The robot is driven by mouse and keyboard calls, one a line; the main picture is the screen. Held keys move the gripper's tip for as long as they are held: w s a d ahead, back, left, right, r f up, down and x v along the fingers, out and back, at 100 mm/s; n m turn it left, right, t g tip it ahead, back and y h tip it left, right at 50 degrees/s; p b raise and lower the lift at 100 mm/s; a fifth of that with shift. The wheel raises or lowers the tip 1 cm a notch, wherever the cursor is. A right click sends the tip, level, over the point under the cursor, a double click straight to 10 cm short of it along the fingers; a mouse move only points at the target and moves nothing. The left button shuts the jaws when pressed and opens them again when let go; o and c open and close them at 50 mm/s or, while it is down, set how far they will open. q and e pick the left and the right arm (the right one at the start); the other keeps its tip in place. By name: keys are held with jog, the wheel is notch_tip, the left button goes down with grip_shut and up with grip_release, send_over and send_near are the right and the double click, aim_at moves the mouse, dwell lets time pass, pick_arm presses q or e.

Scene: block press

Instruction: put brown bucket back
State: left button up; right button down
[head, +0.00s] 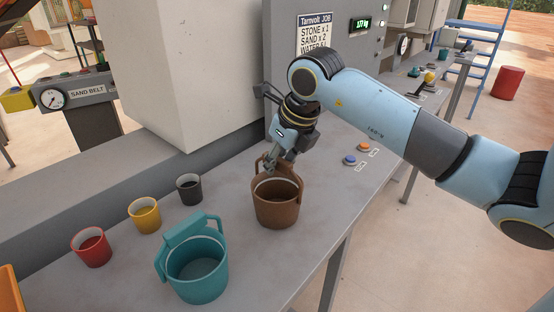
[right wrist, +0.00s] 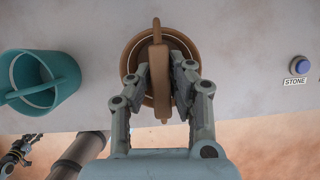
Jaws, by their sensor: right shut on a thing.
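The brown bucket (head: 277,204) stands upright on the grey table (head: 318,200), near the middle of the head view. My right gripper (head: 274,165) comes down from above and is shut on the bucket's raised handle. In the right wrist view the bucket (right wrist: 133,58) lies under my fingers, with its handle between the two fingertips (right wrist: 159,84). I cannot tell whether the bucket's base touches the table or hangs just above it. My left gripper does not show clearly in the head view.
A teal bucket (head: 198,272) stands to the left, nearer the front. Red (head: 92,249), yellow (head: 145,215) and black (head: 189,190) cups stand along the back. Blue (head: 350,160) and orange (head: 364,147) buttons are to the right. A large grey block (head: 195,70) rises behind.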

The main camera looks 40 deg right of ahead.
jog(key=shift+f, duration=0.15)
jog(key=c, duration=1.7)
grip_release()
jog(key=shift+f, duration=0.2)
jog(key=o, duration=0.5)
jog(key=shift+r, duration=0.1)
jog(key=shift+c, duration=0.2)
jog(key=shift+r, duration=0.2)
jog(key=b+v, duration=0.1)
jog(key=v, duration=1.1)
